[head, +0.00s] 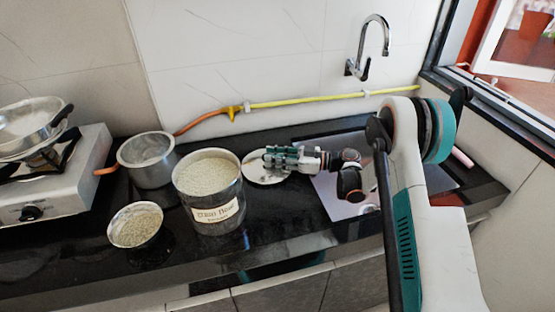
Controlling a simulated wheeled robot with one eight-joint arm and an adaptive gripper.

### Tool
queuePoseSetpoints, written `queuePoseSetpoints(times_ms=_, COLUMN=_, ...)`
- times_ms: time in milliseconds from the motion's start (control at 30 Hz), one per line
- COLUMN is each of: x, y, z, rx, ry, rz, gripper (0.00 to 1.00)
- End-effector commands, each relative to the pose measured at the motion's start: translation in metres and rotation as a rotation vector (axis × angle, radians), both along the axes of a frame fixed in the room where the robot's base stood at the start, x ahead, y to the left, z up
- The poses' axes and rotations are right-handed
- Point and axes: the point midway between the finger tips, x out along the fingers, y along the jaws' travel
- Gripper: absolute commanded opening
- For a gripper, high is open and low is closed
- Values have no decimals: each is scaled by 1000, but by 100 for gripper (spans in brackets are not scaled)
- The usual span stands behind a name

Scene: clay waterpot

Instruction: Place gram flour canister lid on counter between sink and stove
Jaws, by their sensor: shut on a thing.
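A round silver lid (262,178) is at the middle of the black counter (290,222), just behind and right of an open steel canister (218,215). The canister is full of pale grains and has a label on its front. My gripper (268,158) reaches in from the right and is shut on the lid, covering part of it. The lid looks roughly flat; I cannot tell whether it touches the counter. The sink (338,196) is to the right, partly behind my arm. The stove (75,190) is at the far left.
A steel pot (148,165) stands between stove and canister. A small bowl of grains (135,229) is near the front edge. An orange and yellow gas pipe (310,101) runs along the wall below the tap (375,45). Some counter in front of the lid is bare.

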Motion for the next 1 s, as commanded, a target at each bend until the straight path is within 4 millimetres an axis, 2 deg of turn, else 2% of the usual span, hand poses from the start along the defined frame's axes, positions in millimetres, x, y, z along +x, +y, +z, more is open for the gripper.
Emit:
queuePoseSetpoints(times_ms=367, x=0, y=0, z=-3, rx=1, ry=0, rz=0, gripper=0)
queuePoseSetpoints(times_ms=400, x=0, y=0, z=-4, rx=0, ry=0, rz=0, gripper=27)
queuePoseSetpoints(times_ms=500, x=0, y=0, z=-4, rx=0, ry=0, rz=0, gripper=45)
queuePoseSetpoints(times_ms=900, x=0, y=0, z=2, rx=0, ry=0, rz=0, gripper=45)
queuePoseSetpoints(times_ms=1000, x=-1, y=-14, z=2, rx=0, ry=0, rz=-3, gripper=45)
